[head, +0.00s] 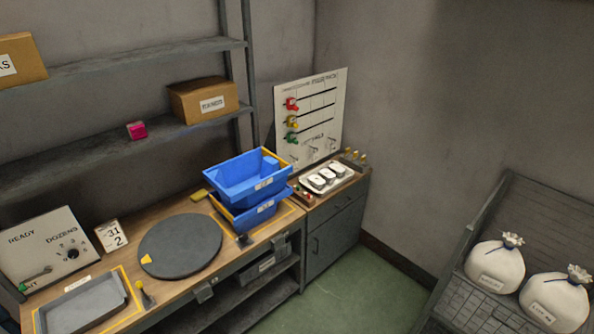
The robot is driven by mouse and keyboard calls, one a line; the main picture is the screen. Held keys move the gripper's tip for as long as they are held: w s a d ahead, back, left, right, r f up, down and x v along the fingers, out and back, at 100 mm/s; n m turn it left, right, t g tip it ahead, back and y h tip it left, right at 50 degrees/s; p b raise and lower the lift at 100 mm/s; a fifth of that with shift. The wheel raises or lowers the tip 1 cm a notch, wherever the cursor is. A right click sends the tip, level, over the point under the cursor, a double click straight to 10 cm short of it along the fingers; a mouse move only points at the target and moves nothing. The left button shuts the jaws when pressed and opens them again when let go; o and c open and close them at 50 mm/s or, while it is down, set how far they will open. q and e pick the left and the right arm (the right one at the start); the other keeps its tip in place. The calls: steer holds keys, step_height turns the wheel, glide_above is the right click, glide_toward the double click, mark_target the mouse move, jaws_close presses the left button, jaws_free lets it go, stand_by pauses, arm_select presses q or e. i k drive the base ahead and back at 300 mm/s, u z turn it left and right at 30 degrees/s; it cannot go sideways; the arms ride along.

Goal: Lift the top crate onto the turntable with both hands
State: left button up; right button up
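Two blue crates are stacked on the wooden bench, right of the turntable. The top crate (240,191) is open, sits skewed on the lower one and seems to hold something blue. The lower crate (262,215) stands inside a yellow outline and is partly hidden by the top one. The turntable (180,247) is a dark grey round disc with a yellow mark at its left edge. Nothing stands on it. Neither of my grippers shows in the head view.
A grey tray (84,304) lies at the bench's left end near a yellow-handled tool (145,294). A shelf (160,127) runs behind the bench. White sacks (495,268) lie at right.

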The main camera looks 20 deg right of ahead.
mark_target(181, 240)
steer(key=z, duration=0.8)
steer(key=i, duration=1.45)
steer(key=u, duration=0.05)
